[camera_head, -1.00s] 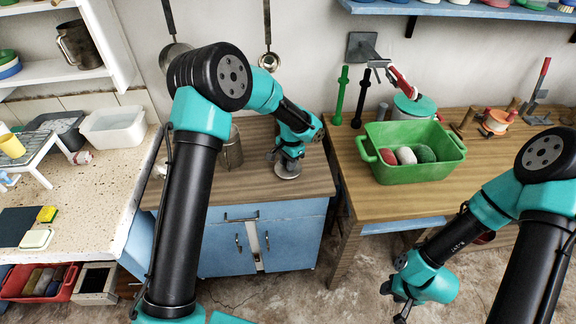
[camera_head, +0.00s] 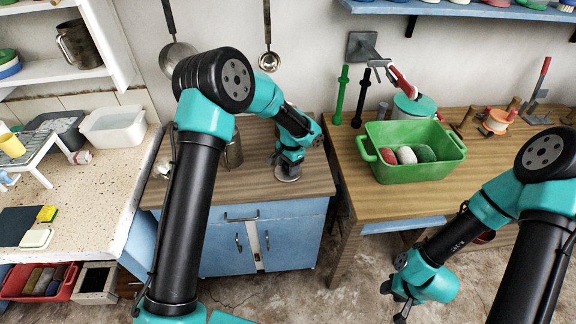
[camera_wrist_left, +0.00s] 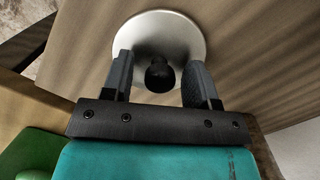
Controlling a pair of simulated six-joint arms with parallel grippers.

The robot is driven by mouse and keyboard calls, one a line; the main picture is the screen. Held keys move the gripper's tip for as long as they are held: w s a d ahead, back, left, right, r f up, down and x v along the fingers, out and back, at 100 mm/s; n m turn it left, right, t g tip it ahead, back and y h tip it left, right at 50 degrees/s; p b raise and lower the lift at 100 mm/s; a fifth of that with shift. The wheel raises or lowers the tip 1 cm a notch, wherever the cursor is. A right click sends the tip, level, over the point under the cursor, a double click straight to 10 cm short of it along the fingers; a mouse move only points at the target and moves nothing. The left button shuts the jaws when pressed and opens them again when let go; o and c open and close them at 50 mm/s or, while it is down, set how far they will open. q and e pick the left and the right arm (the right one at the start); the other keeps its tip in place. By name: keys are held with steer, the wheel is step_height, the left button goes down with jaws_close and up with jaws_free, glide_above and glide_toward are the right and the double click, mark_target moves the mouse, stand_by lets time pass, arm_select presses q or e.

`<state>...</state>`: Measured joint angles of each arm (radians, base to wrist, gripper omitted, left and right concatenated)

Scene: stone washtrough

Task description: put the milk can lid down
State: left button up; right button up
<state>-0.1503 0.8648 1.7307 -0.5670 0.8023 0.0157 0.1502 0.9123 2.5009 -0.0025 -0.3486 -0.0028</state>
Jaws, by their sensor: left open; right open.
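The milk can lid is a round pale metal disc with a dark knob; in the left wrist view the lid (camera_wrist_left: 150,30) lies on the wooden cabinet top. In the head view the lid (camera_head: 288,176) shows below my left gripper (camera_head: 289,166). In the left wrist view my left gripper (camera_wrist_left: 160,75) is open, its fingers on either side of the knob with a gap to each. The metal milk can (camera_head: 233,150) stands on the same top, to the left, partly hidden by my left arm. My right gripper (camera_head: 402,300) is open and empty, low over the floor.
A green tub (camera_head: 412,155) with several coloured items stands on the wooden table (camera_head: 400,205) to the right. A white basin (camera_head: 112,128) sits on the speckled counter (camera_head: 95,195) to the left. The cabinet top (camera_head: 240,187) is bare around the lid's front.

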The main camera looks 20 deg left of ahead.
arm_select(q)
steer(key=shift+r, duration=0.1)
step_height(320, 180, up, 12)
steer(key=w, duration=0.1)
steer(key=shift+d, duration=0.45)
stand_by(0.6)
